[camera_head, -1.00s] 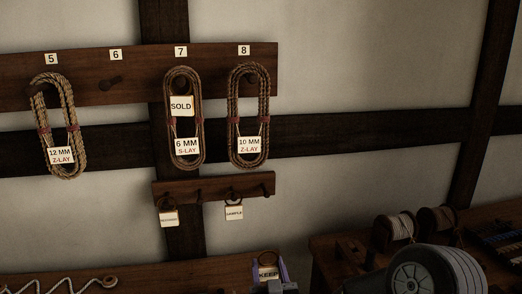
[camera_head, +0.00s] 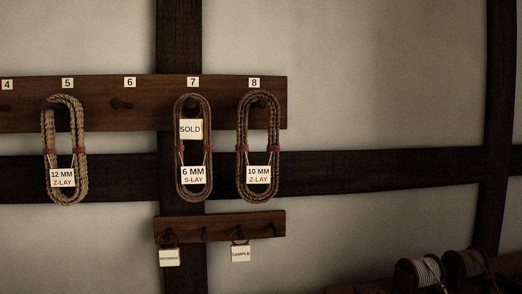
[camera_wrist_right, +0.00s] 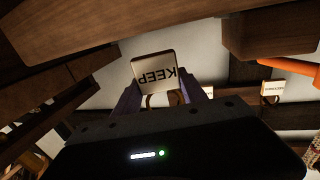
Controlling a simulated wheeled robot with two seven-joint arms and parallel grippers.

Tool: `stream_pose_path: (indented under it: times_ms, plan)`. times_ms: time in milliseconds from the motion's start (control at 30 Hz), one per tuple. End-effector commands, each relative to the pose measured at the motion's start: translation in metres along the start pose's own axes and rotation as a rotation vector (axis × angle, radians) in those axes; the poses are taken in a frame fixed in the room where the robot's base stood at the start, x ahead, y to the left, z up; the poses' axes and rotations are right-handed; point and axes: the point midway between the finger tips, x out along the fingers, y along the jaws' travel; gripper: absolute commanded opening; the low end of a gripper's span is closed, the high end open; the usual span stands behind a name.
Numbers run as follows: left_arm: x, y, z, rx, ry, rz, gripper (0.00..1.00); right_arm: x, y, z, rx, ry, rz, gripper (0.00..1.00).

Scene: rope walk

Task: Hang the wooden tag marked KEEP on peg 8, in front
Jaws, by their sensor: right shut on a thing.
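The KEEP tag (camera_wrist_right: 156,72), a pale wooden plate with a dark loop, shows upside down in the right wrist view. My right gripper (camera_wrist_right: 163,92) is shut on it, with one purple finger on each side. Neither the tag nor the gripper shows in the head view. Peg 8 (camera_head: 259,103) is under the number plate 8 (camera_head: 254,83) near the right end of the upper board. A rope coil (camera_head: 241,145) with a 10 MM Z-LAY label (camera_head: 258,175) hangs on it. My left gripper is in neither view.
Peg 7's coil (camera_head: 178,155) hangs close left, with a SOLD tag (camera_head: 190,129). A lower rail (camera_head: 220,225) holds a SAMPLE tag (camera_head: 241,254) and another small tag (camera_head: 169,258). Peg 6 (camera_head: 121,104) is bare. Rope reels (camera_head: 418,274) stand lower right.

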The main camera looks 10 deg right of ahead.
Motion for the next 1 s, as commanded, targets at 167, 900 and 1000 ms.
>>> stream_pose_path:
  times_ms: [167, 900, 1000]
  plan:
    - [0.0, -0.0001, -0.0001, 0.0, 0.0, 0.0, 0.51, 0.0001, 0.0, 0.0001, 0.0, 0.0, 0.0, 0.11]
    - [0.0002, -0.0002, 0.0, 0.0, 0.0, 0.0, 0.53, 0.0001, 0.0, 0.0002, 0.0, 0.0, 0.0, 0.11]
    - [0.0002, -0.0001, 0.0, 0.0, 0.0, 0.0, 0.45, 0.0001, -0.0001, 0.0002, 0.0, 0.0, -0.001, 0.11]
